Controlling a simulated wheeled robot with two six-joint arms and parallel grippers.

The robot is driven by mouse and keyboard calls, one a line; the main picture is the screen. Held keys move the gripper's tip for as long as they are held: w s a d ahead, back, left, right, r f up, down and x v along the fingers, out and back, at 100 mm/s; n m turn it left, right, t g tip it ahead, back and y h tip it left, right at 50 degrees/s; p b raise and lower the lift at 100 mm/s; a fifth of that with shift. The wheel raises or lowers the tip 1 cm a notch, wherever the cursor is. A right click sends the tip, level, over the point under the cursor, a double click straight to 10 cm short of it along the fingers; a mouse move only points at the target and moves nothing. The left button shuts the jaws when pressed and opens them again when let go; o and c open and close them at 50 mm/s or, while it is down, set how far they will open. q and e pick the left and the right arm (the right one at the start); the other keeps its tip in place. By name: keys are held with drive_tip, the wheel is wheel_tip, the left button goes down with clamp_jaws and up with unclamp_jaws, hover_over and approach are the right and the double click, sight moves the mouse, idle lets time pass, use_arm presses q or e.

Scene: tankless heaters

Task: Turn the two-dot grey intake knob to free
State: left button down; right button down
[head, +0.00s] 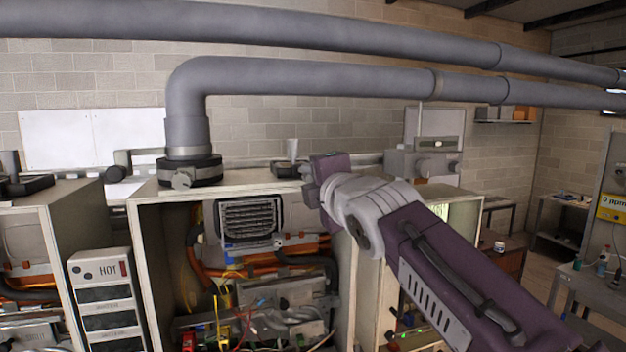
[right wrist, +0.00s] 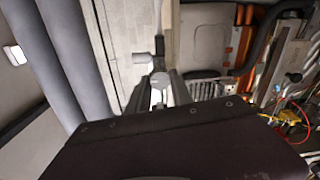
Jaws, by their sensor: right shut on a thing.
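My right gripper (head: 309,183) is at the top front edge of the middle heater cabinet (head: 245,190), just right of a short pale pipe stub (head: 293,149) on a dark collar (head: 284,170). In the right wrist view, its fingers (right wrist: 162,94) are shut on a small grey round knob (right wrist: 163,80). The gripper hides this knob in the head view. I cannot make out dots on it or which way it points. My left gripper is not in view.
Large grey pipes (head: 300,78) run across above my right arm. The open cabinet below holds a fan grille (head: 250,220), copper tubes and loose wires. A shelf and bench are at far right.

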idle(0.3)
drive_tip(key=c, duration=1.1)
unclamp_jaws()
drive_tip(key=shift+c, duration=0.2)
drive_tip(key=shift+w, duration=0.1)
drive_tip(key=b+v, duration=0.4)
drive_tip(key=v, duration=0.5)
